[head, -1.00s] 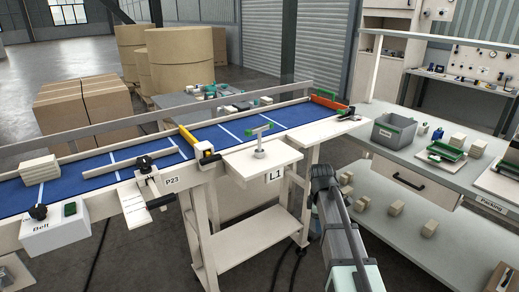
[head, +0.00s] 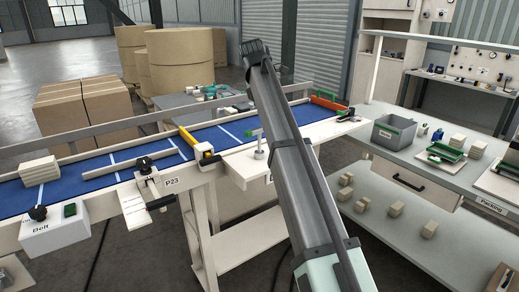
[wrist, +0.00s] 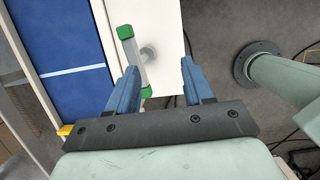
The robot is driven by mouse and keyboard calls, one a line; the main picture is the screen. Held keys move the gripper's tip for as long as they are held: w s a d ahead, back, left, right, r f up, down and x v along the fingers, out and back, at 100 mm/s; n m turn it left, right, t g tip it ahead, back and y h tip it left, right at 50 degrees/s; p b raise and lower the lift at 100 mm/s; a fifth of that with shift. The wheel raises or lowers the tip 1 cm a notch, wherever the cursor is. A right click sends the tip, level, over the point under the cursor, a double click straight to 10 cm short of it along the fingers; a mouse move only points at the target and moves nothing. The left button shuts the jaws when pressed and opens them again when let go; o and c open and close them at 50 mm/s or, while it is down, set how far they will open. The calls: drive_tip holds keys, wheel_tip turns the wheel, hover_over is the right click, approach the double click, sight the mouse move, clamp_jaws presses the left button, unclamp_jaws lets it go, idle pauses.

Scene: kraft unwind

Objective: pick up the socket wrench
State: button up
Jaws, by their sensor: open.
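The socket wrench appears to be the T-shaped tool with a pale bar and green ends, upright on a small white side table. In the head view its left green end and stem (head: 259,153) show, and my arm hides the rest. In the wrist view its bar (wrist: 135,62) lies lengthwise, with a round grey part beside it. My gripper (wrist: 159,65) is open, with its blue fingers apart and nothing held. The left finger is close to the near green end in the picture; the height gap is unclear. The head view does not show the fingers.
The white side table (head: 238,168) adjoins a blue conveyor (head: 110,160) with a pale rail. A yellow-and-white device (head: 205,154) stands left of the wrench. A packing bench with a grey bin (head: 393,131) is at right. Floor lies open right of the side table.

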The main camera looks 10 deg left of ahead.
drive_tip(key=r+n, duration=0.1)
drive_tip(key=r, duration=0.1)
hover_over(260, 132)
drive_tip(key=s+a, duration=0.2)
drive_tip(key=x, duration=0.8)
drive_tip(key=shift+w+d+f, duration=0.1)
drive_tip(key=shift+w+f, duration=0.1)
drive_tip(key=shift+f, duration=0.05)
drive_tip(key=shift+a+x, duration=0.15)
drive_tip(key=shift+x, duration=1.2)
drive_tip(key=shift+a+x, duration=0.15)
drive_tip(key=shift+x, duration=1.2)
drive_tip(key=shift+c, duration=0.3)
clamp_jaws()
